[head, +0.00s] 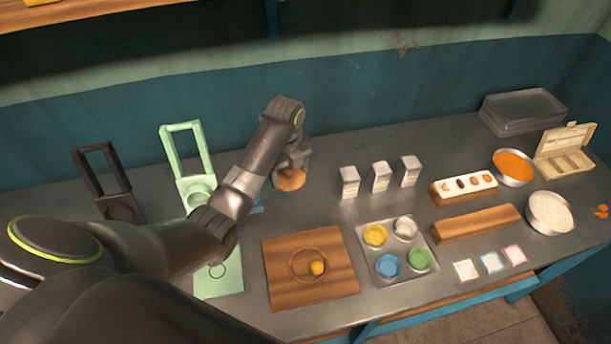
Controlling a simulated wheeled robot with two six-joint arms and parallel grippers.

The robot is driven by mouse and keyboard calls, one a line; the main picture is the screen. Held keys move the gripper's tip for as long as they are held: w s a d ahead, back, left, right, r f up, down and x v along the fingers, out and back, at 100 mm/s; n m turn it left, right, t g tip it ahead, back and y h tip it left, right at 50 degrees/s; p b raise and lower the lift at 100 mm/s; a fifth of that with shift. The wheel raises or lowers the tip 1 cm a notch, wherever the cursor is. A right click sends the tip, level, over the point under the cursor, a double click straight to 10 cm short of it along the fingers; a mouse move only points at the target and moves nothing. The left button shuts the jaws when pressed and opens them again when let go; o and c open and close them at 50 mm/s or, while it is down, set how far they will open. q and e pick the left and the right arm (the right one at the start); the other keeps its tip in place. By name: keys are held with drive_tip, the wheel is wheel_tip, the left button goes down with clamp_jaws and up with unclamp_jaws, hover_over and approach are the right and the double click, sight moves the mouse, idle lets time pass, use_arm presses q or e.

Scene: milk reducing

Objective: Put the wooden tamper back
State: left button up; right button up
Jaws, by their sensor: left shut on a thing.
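My left arm reaches in from the left and across the counter. My left gripper (291,160) is toward the back of the counter, shut on the wooden tamper (291,181). Only the tamper's round orange-brown lower part shows; the gripper hides the rest. I cannot tell whether the tamper touches the counter. A small blue item (257,204) shows partly behind the arm, just left of the tamper. My right gripper is not in view.
A green press (188,160) and a dark press (103,178) stand at left. A wooden board (288,284) with a yellow ball (317,268) lies in front. Three small cartons (380,177) stand right of the gripper. A tray of coloured cups (396,278) lies nearer.

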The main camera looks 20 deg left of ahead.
use_arm(q)
drive_tip(key=shift+w+f, duration=0.15)
drive_tip(key=shift+w, duration=0.15)
drive_tip(key=p, duration=0.1)
hover_over(292, 200)
drive_tip(key=f, duration=0.4)
drive_tip(key=shift+s+f, duration=0.15)
drive_tip(key=shift+s, duration=0.1)
drive_tip(key=shift+f, duration=0.35)
drive_tip(key=f, duration=0.3)
drive_tip(key=shift+w+f+p, duration=0.1)
drive_tip(key=shift+w+p, duration=0.15)
drive_tip(key=shift+p, duration=0.05)
drive_tip(key=shift+f, duration=0.5)
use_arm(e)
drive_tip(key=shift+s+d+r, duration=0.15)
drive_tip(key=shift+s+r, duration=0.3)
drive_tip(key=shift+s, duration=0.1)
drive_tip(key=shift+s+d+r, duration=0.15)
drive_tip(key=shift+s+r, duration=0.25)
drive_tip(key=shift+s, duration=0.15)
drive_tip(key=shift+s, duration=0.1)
